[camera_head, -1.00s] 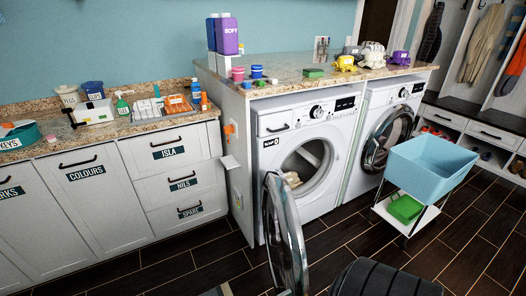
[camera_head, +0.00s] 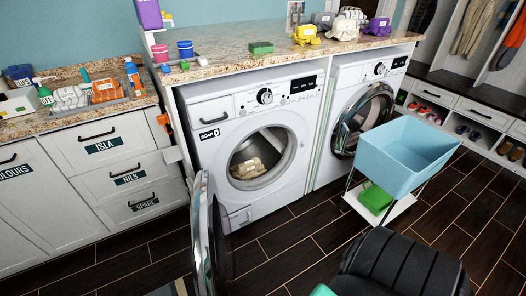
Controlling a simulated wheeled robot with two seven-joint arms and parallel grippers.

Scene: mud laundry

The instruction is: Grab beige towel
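A beige towel (camera_head: 250,168) lies bunched inside the drum of the left washing machine (camera_head: 216,107). The machine's round door (camera_head: 211,240) stands wide open toward me. Another pale beige bundle (camera_head: 343,29) sits on the countertop above the machines, between grey and purple bundles. Neither of my grippers shows in the head view; only a dark part of my own body is at the bottom.
A blue basket (camera_head: 409,158) on a white stand with a green item (camera_head: 375,199) is at the right. Dark tiled floor (camera_head: 285,235) is free in front of the machines. Drawers (camera_head: 128,178) stand at the left.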

